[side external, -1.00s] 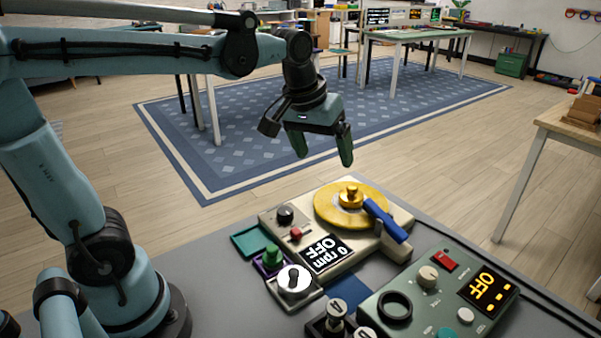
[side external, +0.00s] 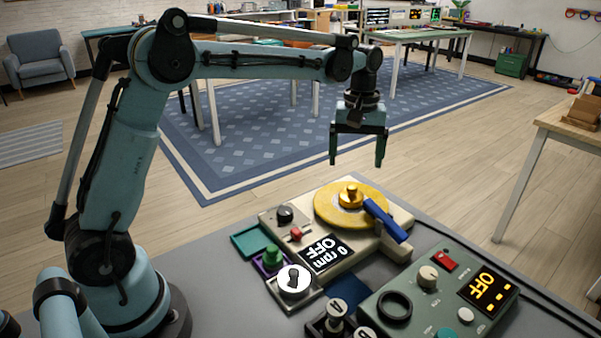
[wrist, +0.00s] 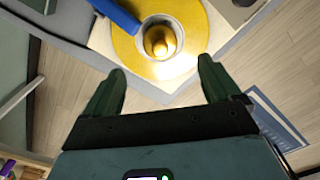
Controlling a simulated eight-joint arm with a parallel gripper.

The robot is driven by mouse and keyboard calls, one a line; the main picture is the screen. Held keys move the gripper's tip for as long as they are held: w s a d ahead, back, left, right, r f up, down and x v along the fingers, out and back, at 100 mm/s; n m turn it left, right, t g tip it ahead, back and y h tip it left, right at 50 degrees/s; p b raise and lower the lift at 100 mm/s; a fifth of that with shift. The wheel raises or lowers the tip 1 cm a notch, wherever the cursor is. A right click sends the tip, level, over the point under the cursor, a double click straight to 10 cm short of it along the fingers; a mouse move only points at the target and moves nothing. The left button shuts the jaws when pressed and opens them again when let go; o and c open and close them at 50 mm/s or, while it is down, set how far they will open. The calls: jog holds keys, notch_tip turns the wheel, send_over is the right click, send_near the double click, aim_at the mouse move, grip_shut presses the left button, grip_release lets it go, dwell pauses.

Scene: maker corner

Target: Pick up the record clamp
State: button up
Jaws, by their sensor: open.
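The record clamp (side external: 351,194) is a gold knob standing upright at the centre of a yellow disc (side external: 335,214) on a cream turntable unit (side external: 350,262). It also shows in the wrist view (wrist: 158,40), near the top middle, beyond my fingertips. My gripper (side external: 358,162) is open and empty, pointing down above the turntable with a clear gap to the clamp. In the wrist view its two green fingers (wrist: 160,78) are spread apart with nothing between them.
A blue arm-like bar (side external: 386,220) lies over the disc's right edge, close to the clamp. A green control box (side external: 437,290) reading OFF stands at right. A white round knob (side external: 294,280), a green knob (side external: 272,256) and a teal tray (side external: 250,240) sit at left.

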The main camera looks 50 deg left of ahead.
aim_at(353, 186)
jog(key=shift+w+f, duration=0.1)
jog(key=shift+f, duration=4.25)
jog(key=c, duration=1.3)
